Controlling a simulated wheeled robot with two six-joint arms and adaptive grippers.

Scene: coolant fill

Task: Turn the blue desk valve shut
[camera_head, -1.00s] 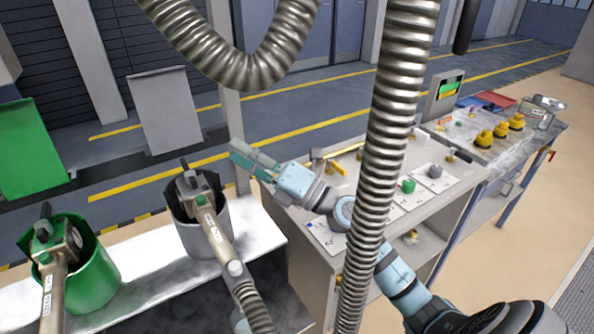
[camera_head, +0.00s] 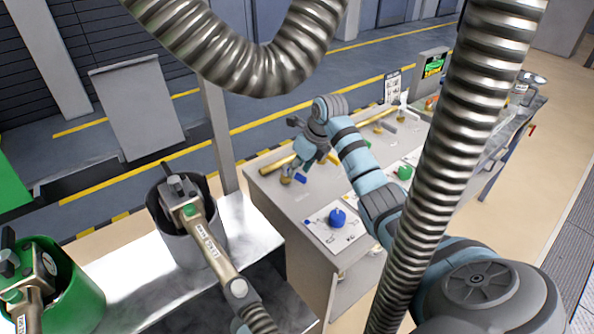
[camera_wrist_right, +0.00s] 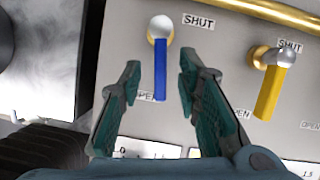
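The blue desk valve (camera_wrist_right: 161,68) shows in the right wrist view as a blue lever on a round metal pivot. The lever points down toward a partly hidden OPEN label (camera_wrist_right: 146,95); a SHUT label (camera_wrist_right: 203,22) is to the right of the pivot. My right gripper (camera_wrist_right: 160,70) is open, with one finger on each side of the lever and gaps visible between. In the head view the blue lever (camera_head: 301,178) shows at the desk's near left end, just under my right gripper (camera_head: 301,158). My left gripper is not in view.
A yellow-levered valve (camera_wrist_right: 269,90) stands to the right of the blue one. A brass pipe (camera_wrist_right: 265,10) runs behind them. A blue knob (camera_head: 337,218) and a green knob (camera_head: 404,172) sit on the desk. Ribbed hoses (camera_head: 460,140) hang in front of the head view.

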